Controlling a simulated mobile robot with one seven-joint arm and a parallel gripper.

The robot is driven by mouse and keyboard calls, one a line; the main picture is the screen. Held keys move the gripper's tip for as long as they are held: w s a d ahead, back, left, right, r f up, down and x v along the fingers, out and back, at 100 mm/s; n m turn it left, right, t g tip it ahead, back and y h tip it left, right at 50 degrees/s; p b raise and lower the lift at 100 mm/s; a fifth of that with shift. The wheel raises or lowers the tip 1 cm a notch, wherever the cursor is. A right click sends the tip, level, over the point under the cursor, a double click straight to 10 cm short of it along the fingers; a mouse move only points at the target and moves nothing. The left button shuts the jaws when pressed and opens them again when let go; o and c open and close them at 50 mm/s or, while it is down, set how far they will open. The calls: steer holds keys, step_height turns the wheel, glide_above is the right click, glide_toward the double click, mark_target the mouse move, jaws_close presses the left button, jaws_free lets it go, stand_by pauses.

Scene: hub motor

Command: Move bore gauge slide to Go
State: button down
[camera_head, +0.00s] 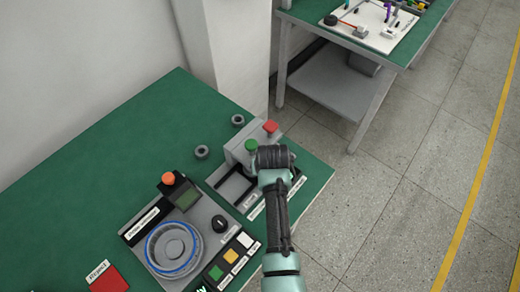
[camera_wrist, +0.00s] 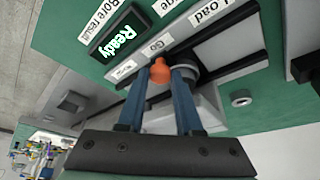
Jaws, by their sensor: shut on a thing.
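My gripper (camera_wrist: 166,78) is shut on the orange knob (camera_wrist: 159,69) of the bore gauge slide in the wrist view. The knob stands between the two blue fingers, close to the "Go" label (camera_wrist: 157,45). The "Load" label (camera_wrist: 211,11) is further right along the dark rail (camera_wrist: 235,65). A grey round part (camera_wrist: 187,71) shows behind the right finger. A black display (camera_wrist: 123,34) reads "Ready". In the head view, my gripper (camera_head: 271,158) hides the knob and part of the gauge (camera_head: 235,187).
A grey block with a green button (camera_head: 251,146) and a red button (camera_head: 270,126) stands close by my gripper. Two grey rings (camera_head: 202,152) (camera_head: 238,120) lie on the green table (camera_head: 120,150). A panel with an orange button (camera_head: 168,178) and a blue-rimmed dish (camera_head: 172,248) is left.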

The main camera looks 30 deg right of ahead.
steer(key=c, duration=0.6)
jaws_free()
steer(key=v, duration=1.3)
